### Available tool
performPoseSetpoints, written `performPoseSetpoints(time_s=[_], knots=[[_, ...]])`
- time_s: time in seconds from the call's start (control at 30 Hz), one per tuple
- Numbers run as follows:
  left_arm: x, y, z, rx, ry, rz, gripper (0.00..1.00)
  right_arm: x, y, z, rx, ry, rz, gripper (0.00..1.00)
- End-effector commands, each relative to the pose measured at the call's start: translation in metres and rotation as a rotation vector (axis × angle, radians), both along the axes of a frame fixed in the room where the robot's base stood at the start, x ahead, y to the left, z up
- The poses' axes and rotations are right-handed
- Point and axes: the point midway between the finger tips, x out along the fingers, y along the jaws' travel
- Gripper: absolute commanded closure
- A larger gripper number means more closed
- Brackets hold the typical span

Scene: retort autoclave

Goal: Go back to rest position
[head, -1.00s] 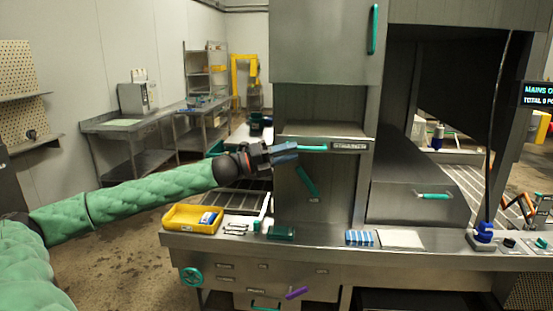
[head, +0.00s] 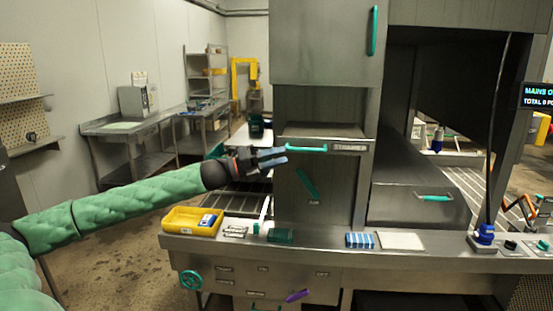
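My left gripper (head: 274,157) is in the middle of the head view, with its green-sleeved arm reaching in from the left. Its two fingers look slightly apart, with nothing seen between them. It is just left of a teal handle (head: 306,148) on the steel cabinet front and seems clear of it, though the depth is hard to judge. My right gripper is not in view.
The steel bench (head: 300,254) below carries a yellow tray (head: 178,228), a blue-striped block (head: 360,240) and a white pad (head: 401,241). A blue-based post (head: 485,236) stands at the right. Open floor lies at the left.

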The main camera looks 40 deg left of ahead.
Motion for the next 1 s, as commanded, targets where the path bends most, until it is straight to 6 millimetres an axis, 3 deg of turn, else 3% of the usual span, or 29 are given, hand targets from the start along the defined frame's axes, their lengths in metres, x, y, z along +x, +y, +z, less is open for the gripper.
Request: performPoseSetpoints(time_s=[0.67,0.77,0.87,1.0], knots=[[0.0,0.002,-0.004,-0.007,0.007,0.007,0.66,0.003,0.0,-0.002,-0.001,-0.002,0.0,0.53],[0.001,0.007,-0.021,-0.038,0.037,0.036,0.66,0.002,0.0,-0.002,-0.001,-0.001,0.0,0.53],[0.001,0.017,-0.054,-0.101,0.099,0.096,0.66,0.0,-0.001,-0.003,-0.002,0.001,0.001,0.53],[-0.001,0.033,-0.119,-0.223,0.223,0.213,0.66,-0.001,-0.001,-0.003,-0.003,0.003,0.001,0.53]])
